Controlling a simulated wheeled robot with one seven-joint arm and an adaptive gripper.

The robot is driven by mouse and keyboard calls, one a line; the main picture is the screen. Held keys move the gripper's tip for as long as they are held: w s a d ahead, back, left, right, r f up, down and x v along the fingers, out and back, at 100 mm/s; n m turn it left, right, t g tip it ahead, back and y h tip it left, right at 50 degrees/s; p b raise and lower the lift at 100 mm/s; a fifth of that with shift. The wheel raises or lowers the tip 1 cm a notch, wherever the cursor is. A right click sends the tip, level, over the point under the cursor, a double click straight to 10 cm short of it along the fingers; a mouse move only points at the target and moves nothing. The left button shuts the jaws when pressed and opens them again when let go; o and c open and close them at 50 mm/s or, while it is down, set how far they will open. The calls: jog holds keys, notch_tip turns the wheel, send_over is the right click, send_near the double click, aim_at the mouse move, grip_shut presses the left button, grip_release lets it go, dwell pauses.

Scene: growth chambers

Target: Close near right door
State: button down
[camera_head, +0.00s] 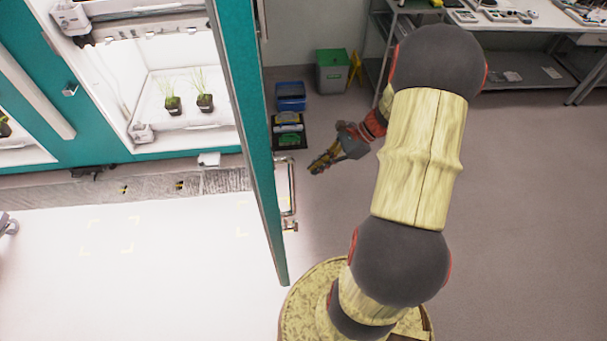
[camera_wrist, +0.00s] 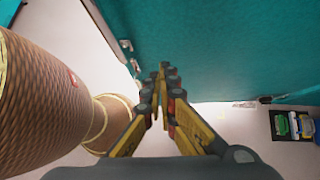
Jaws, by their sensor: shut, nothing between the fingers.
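The teal chamber door (camera_head: 247,110) stands open in the head view, seen nearly edge-on, swung out toward me. Its metal handle (camera_head: 287,190) is on the right-hand face near the free end. My gripper (camera_head: 314,169) is to the right of the door, close to the handle, with its fingers pointing left. In the wrist view the door (camera_wrist: 225,55) fills the upper middle and right, and my gripper (camera_wrist: 163,70) is shut and empty in front of it. The handle (camera_wrist: 127,50) shows left of the fingertips there. I cannot tell whether the fingertips touch the door.
The open chamber (camera_head: 150,85) holds small potted plants (camera_head: 205,102). A green bin (camera_head: 332,72), a blue crate (camera_head: 290,96) and a dark tray (camera_head: 288,132) stand on the floor behind the gripper. A bench (camera_head: 530,25) is at the back right. The floor at right is clear.

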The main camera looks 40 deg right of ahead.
jog(key=w+a+r+x, duration=0.1)
jog(key=x, duration=1)
jog(key=shift+a+r+b, duration=0.3)
jog(key=shift+a+b, duration=0.05)
jog(key=shift+w+a, duration=0.1)
jog(key=shift+w, duration=0.05)
